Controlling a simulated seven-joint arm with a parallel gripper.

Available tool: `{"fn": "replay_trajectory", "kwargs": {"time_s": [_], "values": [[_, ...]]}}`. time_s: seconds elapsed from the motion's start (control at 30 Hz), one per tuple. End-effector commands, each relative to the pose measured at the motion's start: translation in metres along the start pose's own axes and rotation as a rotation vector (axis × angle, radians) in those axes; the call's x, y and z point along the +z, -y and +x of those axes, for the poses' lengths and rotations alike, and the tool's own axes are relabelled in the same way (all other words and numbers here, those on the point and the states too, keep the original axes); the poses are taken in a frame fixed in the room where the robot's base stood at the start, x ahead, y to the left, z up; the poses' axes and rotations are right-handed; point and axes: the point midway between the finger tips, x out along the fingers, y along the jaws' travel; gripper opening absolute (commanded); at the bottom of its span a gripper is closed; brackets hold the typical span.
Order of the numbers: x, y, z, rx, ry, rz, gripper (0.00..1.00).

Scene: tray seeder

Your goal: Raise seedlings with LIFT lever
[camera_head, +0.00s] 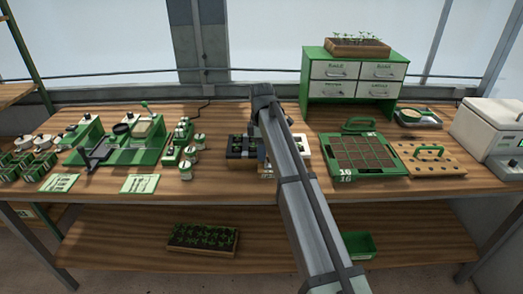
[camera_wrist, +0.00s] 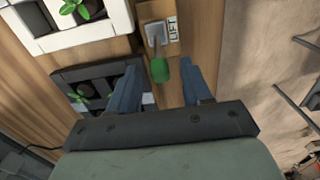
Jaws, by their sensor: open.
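The LIFT lever (camera_wrist: 159,68) has a grey metal shaft and a green knob. It stands out from a wooden panel beside a white LIFT label (camera_wrist: 173,29) in the wrist view. My gripper (camera_wrist: 160,66) is open, with its blue-grey fingers on either side of the green knob; contact cannot be told. Seedlings (camera_wrist: 79,96) with green leaves sit in the cells of a black tray (camera_wrist: 103,70). More seedlings (camera_wrist: 82,9) sit in a white tray (camera_wrist: 92,30) beside it. In the head view my arm hides the lever and the gripper.
Green seeder equipment (camera_head: 150,150) and small pots (camera_head: 186,172) stand left. A green drawer cabinet (camera_head: 305,88) is behind. A power cable runs at the back.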

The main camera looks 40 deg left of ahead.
Motion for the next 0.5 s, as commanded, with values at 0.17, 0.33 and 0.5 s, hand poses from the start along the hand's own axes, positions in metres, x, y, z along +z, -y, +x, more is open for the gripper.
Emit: {"fn": "replay_trajectory", "kwargs": {"time_s": [0.17, 0.33, 0.5], "values": [[0.0, 0.0, 0.0046, 0.001, 0.0, 0.0, 0.49], [0.0, -0.0001, 0.0047, 0.001, 0.0, 0.0, 0.49], [0.0, -0.0001, 0.0047, 0.001, 0.0, 0.0, 0.37]]}}
